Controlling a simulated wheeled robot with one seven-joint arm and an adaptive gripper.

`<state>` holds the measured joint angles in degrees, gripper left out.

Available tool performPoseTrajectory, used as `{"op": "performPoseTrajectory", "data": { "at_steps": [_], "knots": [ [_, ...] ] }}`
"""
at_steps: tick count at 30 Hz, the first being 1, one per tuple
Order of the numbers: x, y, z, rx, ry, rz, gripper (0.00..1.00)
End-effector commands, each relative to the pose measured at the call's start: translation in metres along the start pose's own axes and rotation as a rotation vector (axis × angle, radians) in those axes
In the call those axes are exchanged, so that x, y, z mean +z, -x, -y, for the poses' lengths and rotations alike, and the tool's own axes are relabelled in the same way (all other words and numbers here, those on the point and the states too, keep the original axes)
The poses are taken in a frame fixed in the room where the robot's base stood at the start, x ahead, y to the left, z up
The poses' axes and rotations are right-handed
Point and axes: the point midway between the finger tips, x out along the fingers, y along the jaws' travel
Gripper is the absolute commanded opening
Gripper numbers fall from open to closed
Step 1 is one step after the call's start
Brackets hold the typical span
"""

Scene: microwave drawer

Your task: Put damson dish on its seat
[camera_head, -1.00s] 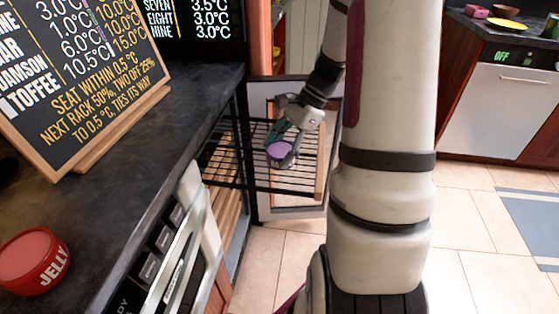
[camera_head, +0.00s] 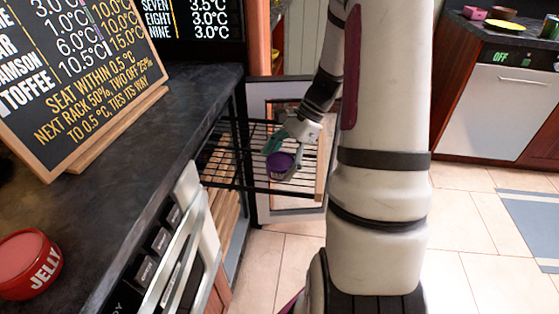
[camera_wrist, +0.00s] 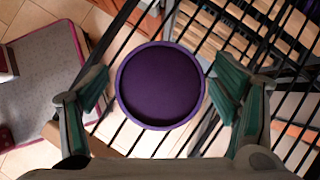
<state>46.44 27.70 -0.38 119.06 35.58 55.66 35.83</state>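The damson dish (camera_head: 280,167) is a small round purple dish with a dark purple inside. The wire rack (camera_head: 222,160) lies behind and below the dish. I cannot tell whether the dish touches the rack. Labels on the rack's seats are not readable.
A chalkboard (camera_head: 85,75) with temperatures stands on the dark counter (camera_head: 150,150). It reads "seat within 0.5°C". A black display (camera_head: 190,20) lists seven, eight and nine. A red JELLY dish (camera_head: 28,262) is at the counter's left. An open drawer front (camera_head: 290,213) stands beyond the rack.

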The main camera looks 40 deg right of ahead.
Motion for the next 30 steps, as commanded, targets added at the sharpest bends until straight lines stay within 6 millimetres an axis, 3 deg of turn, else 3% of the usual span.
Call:
{"op": "performPoseTrajectory", "data": {
  "at_steps": [6, 10, 22, 30],
  "knots": [
    [0.001, 0.002, 0.0, 0.0, 0.0, 0.0, 0.81],
    [0.002, 0.013, 0.0, -0.002, -0.001, 0.0, 0.81],
    [0.002, 0.092, 0.0, -0.003, -0.001, -0.002, 0.81],
    [0.002, 0.121, 0.0, 0.0, 0.001, -0.001, 0.81]
  ]
}}
